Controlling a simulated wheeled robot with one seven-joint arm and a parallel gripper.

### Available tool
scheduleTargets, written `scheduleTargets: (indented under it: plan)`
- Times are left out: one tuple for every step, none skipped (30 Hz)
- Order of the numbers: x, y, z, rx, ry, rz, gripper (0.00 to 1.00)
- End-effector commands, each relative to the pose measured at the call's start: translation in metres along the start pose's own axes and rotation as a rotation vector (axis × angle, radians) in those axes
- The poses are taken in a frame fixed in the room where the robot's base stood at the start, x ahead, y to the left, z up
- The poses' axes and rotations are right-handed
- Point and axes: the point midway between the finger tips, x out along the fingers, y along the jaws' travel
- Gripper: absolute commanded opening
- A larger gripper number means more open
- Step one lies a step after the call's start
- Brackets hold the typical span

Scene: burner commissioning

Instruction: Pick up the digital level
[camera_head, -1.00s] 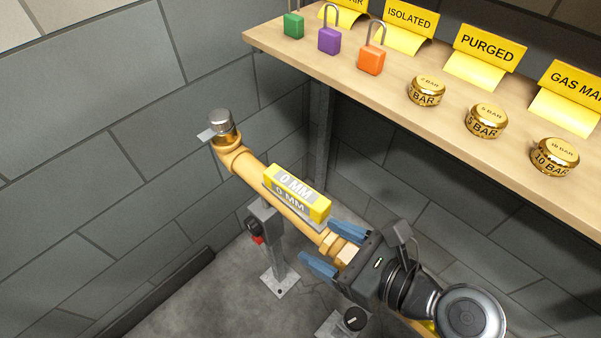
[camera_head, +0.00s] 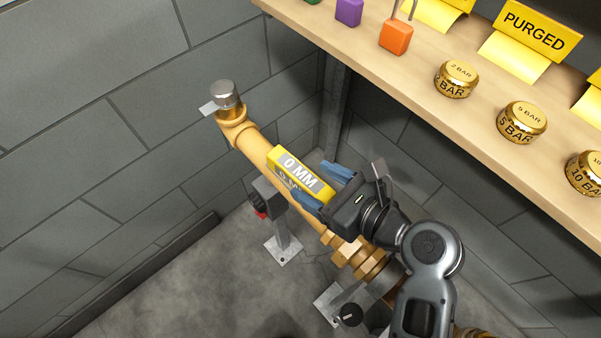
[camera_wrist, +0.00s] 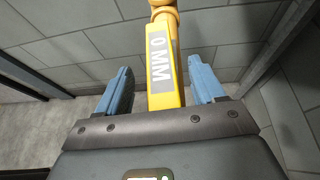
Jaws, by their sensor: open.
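The digital level (camera_head: 296,167) is a yellow bar with a grey panel reading "0 MM". It lies along the top of the yellow pipe (camera_head: 262,146). My gripper (camera_head: 321,183) is open, with its blue fingers at the near end of the level. In the wrist view the level (camera_wrist: 163,68) runs between the two blue fingers of my gripper (camera_wrist: 162,88), with a visible gap on each side. My gripper hides the level's near end in the head view.
A wooden shelf (camera_head: 420,95) at the upper right holds padlocks, brass pressure caps (camera_head: 456,79) and yellow signs (camera_head: 530,32). A metal cap (camera_head: 226,94) tops the pipe's far end. A grey wall (camera_head: 120,110) stands behind.

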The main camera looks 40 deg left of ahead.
Motion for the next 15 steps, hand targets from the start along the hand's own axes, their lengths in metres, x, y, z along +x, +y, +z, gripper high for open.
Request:
scheduleTargets:
  plan:
    - [0.008, -0.001, 0.002, 0.000, 0.000, 0.002, 0.68]
    - [0.012, -0.001, 0.001, 0.000, 0.000, 0.002, 0.68]
    - [0.017, 0.000, 0.001, -0.001, 0.000, 0.002, 0.68]
    - [0.019, -0.001, 0.001, -0.001, -0.001, 0.001, 0.68]
    - [0.022, -0.001, 0.001, 0.000, 0.000, 0.001, 0.68]
    - [0.024, -0.001, 0.000, 0.000, 0.000, 0.001, 0.68]
    - [0.025, -0.001, 0.000, 0.000, 0.000, 0.000, 0.68]
    - [0.026, -0.001, 0.000, 0.000, 0.000, 0.000, 0.68]
    - [0.026, -0.001, 0.000, 0.000, 0.000, 0.000, 0.68]
    - [0.026, -0.001, 0.000, 0.000, 0.000, 0.000, 0.68]
    - [0.026, -0.001, 0.000, 0.000, 0.000, -0.001, 0.68]
    - [0.026, -0.001, 0.000, 0.000, 0.000, -0.001, 0.68]
    - [0.026, -0.001, 0.000, 0.000, 0.000, -0.001, 0.68]
    - [0.026, -0.001, 0.000, 0.000, 0.000, -0.001, 0.68]
    - [0.026, -0.001, 0.000, 0.000, 0.000, -0.001, 0.64]
